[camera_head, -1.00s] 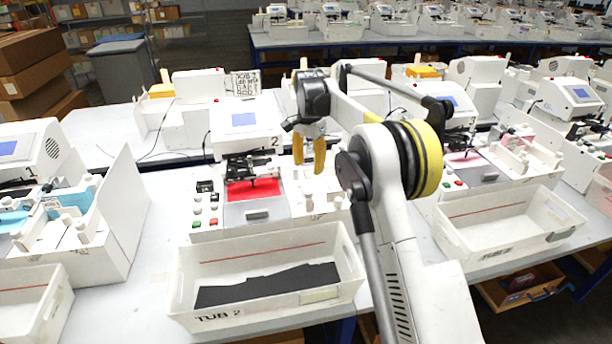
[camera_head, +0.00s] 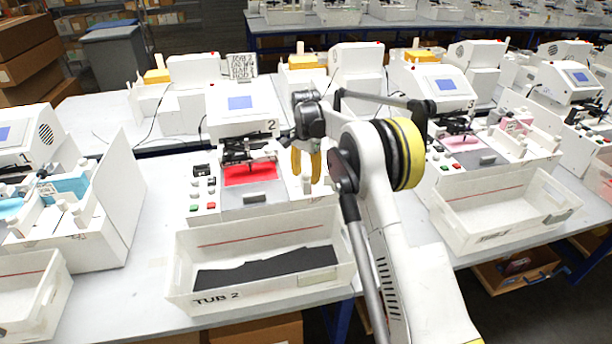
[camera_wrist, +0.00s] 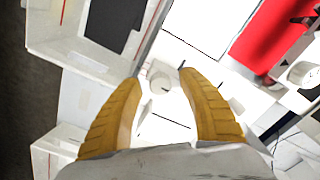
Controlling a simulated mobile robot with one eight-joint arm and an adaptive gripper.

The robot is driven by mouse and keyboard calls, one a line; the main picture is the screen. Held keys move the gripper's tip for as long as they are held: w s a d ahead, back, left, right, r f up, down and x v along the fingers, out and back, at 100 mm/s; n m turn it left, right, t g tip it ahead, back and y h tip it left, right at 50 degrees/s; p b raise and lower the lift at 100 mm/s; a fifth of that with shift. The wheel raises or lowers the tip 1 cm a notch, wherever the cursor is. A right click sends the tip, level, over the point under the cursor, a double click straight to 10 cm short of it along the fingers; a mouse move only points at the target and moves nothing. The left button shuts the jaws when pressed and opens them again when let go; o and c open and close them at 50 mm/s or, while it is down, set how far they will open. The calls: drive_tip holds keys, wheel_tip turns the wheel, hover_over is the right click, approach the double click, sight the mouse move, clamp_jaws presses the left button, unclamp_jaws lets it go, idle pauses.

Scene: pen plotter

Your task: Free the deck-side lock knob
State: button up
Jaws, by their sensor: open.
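Plotter 2 (camera_head: 240,103) stands on the bench with a red sheet (camera_head: 249,173) on its deck; the red also shows at the upper right of the wrist view (camera_wrist: 272,38). My gripper (camera_head: 306,172) has yellow fingers pointing down over the white parts right of the red sheet. In the wrist view, my gripper (camera_wrist: 160,76) is open, with a small white round knob (camera_wrist: 159,77) seen between its fingertips. I cannot tell whether the fingers touch it. Another white round part (camera_wrist: 301,73) sits beside the red sheet. I cannot tell which is the deck-side knob.
Tub 2 (camera_head: 180,268), with dark material inside, stands in front of the plotter. Small coloured buttons (camera_head: 203,190) lie left of the deck. Neighbouring plotters and another tub (camera_head: 445,215) stand to the sides. Free bench shows left of tub 2.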

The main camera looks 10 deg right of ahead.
drive_tip(key=shift+c, duration=0.4)
clamp_jaws()
drive_tip(key=shift+n, duration=0.3)
drive_tip(key=n, duration=0.3)
drive_tip(key=shift+n, duration=0.4)
drive_tip(key=n, duration=0.4)
drive_tip(key=shift+n+b, duration=0.3)
drive_tip(key=shift+b, duration=0.05)
drive_tip(key=n, duration=0.4)
drive_tip(key=shift+n, duration=2.4)
